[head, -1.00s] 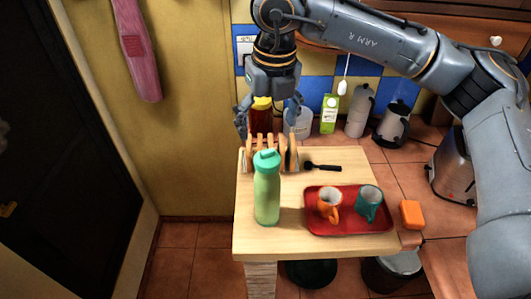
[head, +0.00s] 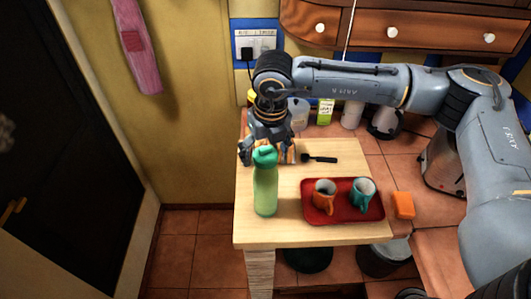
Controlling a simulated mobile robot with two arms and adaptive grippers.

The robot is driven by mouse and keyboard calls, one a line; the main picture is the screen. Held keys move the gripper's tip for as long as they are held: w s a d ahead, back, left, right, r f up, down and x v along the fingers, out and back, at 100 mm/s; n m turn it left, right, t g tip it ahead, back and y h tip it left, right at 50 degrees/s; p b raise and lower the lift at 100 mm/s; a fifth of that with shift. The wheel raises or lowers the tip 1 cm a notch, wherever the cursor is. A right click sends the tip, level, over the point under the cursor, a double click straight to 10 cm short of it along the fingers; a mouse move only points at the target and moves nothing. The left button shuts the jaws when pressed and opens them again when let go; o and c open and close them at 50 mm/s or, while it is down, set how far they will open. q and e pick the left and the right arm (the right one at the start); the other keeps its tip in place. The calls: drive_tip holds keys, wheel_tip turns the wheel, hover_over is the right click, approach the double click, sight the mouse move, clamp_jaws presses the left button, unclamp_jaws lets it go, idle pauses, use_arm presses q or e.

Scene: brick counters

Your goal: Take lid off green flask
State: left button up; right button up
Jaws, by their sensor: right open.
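The green flask (head: 265,190) stands upright near the left front of the wooden table. Its teal lid (head: 264,155) is on top. My right gripper (head: 267,153) is open and points down from above; in the picture its fingers sit around and just behind the lid. I cannot tell whether a finger touches the lid. My left gripper is not in view.
A red tray (head: 345,217) with an orange mug (head: 324,193) and a teal mug (head: 362,194) is right of the flask. A black utensil (head: 319,158) lies behind it. An orange block (head: 403,205) sits right of the tray. The toast rack is mostly hidden behind my gripper.

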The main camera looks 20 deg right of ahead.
drive_tip(key=c, duration=1.1)
drive_tip(key=shift+r, duration=0.15)
